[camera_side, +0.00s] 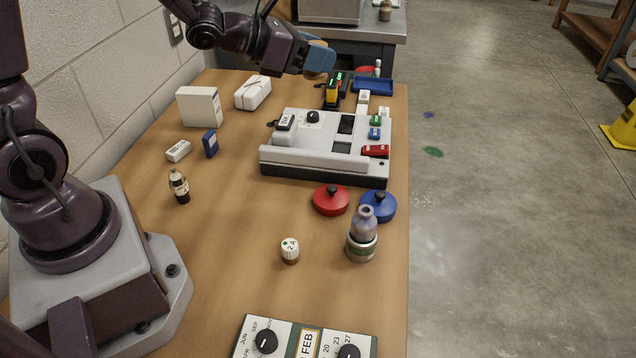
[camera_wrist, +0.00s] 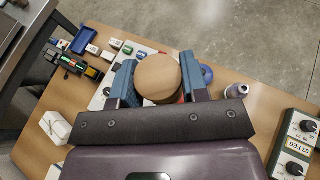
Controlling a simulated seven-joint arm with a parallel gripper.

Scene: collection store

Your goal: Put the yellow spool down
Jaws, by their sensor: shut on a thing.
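My gripper (camera_side: 318,57) is raised over the far part of the table in the side view. Its blue fingers are shut on a round, tan, wood-like disc, the visible end of the held spool (camera_wrist: 158,78) in the wrist view. In the side view only a sliver of it shows past the blue finger. I see no yellow on it from here; the rest of the spool is hidden. It is held in the air, apart from the table (camera_side: 222,235).
A grey device (camera_side: 318,160) with slots and small coloured blocks stands below. A black-and-yellow item (camera_side: 331,95) and blue tray (camera_side: 373,87) are beyond it. White boxes (camera_side: 199,107) stand left. Red (camera_side: 331,200) and blue lids (camera_side: 379,206) lie nearer. The table's middle front is mostly clear.

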